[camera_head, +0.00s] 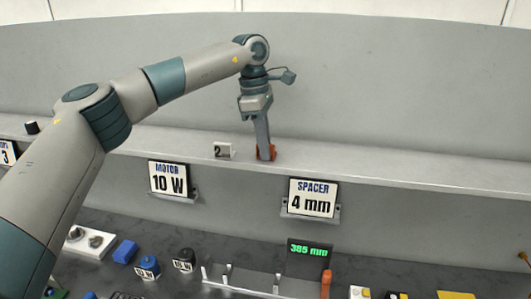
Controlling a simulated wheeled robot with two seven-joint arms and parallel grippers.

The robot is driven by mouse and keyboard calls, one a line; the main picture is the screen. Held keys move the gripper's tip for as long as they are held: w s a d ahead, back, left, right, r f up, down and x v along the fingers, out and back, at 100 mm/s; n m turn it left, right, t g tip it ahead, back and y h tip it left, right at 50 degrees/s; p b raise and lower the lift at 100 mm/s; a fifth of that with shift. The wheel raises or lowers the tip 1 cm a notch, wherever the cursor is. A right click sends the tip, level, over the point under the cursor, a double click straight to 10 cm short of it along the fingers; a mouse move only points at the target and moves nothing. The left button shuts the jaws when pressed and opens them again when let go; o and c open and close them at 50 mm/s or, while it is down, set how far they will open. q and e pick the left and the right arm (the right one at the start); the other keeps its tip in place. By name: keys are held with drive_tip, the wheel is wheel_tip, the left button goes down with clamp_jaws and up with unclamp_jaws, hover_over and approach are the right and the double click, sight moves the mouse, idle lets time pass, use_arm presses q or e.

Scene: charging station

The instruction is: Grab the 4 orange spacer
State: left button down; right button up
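My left gripper (264,152) points down at the shelf, just right of a small white marker with a "2" (224,151). Orange shows at its lower end, at the shelf surface; I cannot tell whether this is fingertips or a held piece. The fingers appear narrow, and their gap is not clear. A sign reading "SPACER 4 mm" (313,198) is on the panel below the shelf, to the right of the gripper. An upright orange piece (326,284) stands beside the green-lit display; I cannot tell if it is a spacer. My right gripper is not recognizable.
The long grey shelf (400,178) is clear right of my gripper. A "MOTOR 10 W" sign (168,178) hangs below it. The lower counter holds a display reading about 385 mm (309,256), a pronged rack (240,286), blue parts (125,251) and black parts (184,260).

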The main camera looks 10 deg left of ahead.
sight(270, 145)
use_arm(q)
drive_tip(key=shift+r, duration=0.1)
drive_tip(key=shift+r+b, duration=0.75)
drive_tip(key=shift+b, duration=0.05)
drive_tip(key=shift+s+d+r+b, duration=0.1)
drive_tip(key=shift+d+r+b, duration=0.1)
drive_tip(key=shift+r+b, duration=0.35)
drive_tip(key=shift+d+r+b, duration=0.15)
drive_tip(key=shift+r+b, duration=0.15)
drive_tip(key=shift+r, duration=0.35)
drive_tip(key=s+d+r+b, duration=0.4)
drive_tip(key=d+r, duration=0.3)
drive_tip(key=d, duration=0.3)
drive_tip(key=shift+s, duration=0.4)
